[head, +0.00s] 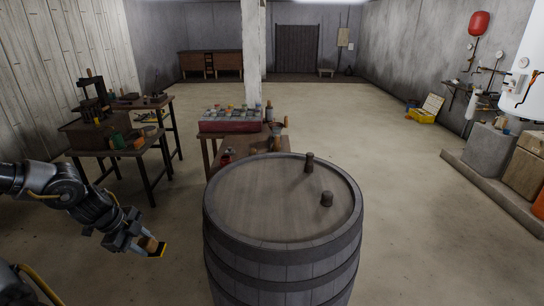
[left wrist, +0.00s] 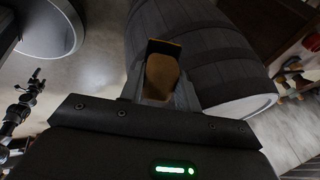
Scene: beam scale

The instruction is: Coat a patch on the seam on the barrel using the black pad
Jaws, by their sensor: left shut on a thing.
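The barrel (head: 283,262) stands upright in front of me, dark wood with dark hoops and two small dark pegs on its lid. In the left wrist view its side (left wrist: 205,50) is behind the pad. My left gripper (head: 146,244) is left of the barrel and apart from it, shut on the black pad's tan block (left wrist: 160,78). The black pad (left wrist: 163,47) is a dark plate on the block's far end; in the head view the pad (head: 158,250) shows a yellow edge. I cannot make out a coated patch or pick out the seam. My right gripper is not clearly visible.
A low bench with a red crate (head: 230,124) of jars stands just behind the barrel. A bench with a press (head: 92,100) and bottles is at the left. The floor between is clear.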

